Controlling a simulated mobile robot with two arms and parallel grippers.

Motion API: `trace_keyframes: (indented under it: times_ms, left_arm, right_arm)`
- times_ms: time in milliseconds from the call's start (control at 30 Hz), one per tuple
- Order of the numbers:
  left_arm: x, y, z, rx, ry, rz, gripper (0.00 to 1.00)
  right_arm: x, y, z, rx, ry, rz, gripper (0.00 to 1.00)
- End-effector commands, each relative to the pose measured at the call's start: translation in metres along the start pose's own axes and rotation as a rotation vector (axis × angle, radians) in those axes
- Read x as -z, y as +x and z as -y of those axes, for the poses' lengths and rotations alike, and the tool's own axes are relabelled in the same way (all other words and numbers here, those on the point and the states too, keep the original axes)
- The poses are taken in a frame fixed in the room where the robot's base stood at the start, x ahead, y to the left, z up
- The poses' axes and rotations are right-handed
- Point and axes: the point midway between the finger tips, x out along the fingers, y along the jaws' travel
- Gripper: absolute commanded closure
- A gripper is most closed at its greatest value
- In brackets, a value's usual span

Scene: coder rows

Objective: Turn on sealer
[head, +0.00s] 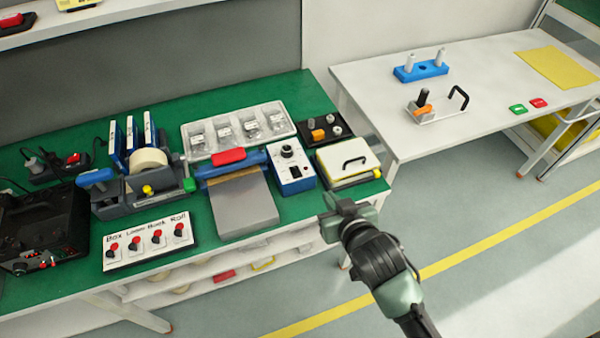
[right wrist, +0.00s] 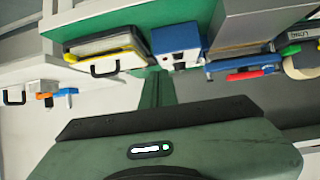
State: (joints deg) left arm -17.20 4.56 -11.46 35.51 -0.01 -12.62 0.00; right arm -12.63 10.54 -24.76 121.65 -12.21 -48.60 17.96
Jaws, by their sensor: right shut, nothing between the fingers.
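The sealer (head: 240,205) lies on the green bench top, with a grey plate in front, a blue bar behind and a red handle (head: 229,156) on top. To its right stands a blue and white control box (head: 290,178) with a black dial and a dark switch on its top. In the right wrist view the scene is upside down, with the control box (right wrist: 178,40) and the red handle (right wrist: 246,74). My right gripper (head: 336,205) is shut and empty, off the bench's front right corner, apart from everything. My left gripper is not in view.
A white and yellow case (head: 345,172) with a black handle stands between the control box and the bench's right end. A tape dispenser (head: 140,185) and a labelled switch panel (head: 150,242) lie left of the sealer. A white table (head: 470,80) stands at the right.

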Motion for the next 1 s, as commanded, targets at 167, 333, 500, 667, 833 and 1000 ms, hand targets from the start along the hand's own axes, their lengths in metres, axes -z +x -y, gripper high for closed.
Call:
trace_keyframes:
  times_ms: [167, 333, 500, 667, 833, 1000]
  left_arm:
    - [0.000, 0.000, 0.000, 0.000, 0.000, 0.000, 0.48]
    - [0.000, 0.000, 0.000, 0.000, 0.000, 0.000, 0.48]
    - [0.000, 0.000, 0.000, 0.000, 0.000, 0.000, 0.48]
    - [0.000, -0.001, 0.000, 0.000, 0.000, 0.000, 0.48]
    - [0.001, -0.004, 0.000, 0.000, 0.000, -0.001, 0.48]
    - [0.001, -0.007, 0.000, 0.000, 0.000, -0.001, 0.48]
  right_arm:
    - [0.037, 0.015, 0.024, 0.058, -0.024, -0.144, 1.00]
    - [0.044, 0.017, 0.030, 0.074, -0.027, -0.175, 1.00]
    - [0.044, 0.017, 0.030, 0.074, -0.027, -0.174, 1.00]
    - [0.044, 0.020, 0.030, 0.073, -0.027, -0.174, 1.00]
    - [0.049, 0.039, 0.032, 0.073, -0.028, -0.174, 1.00]
    - [0.055, 0.073, 0.034, 0.072, -0.029, -0.173, 1.00]
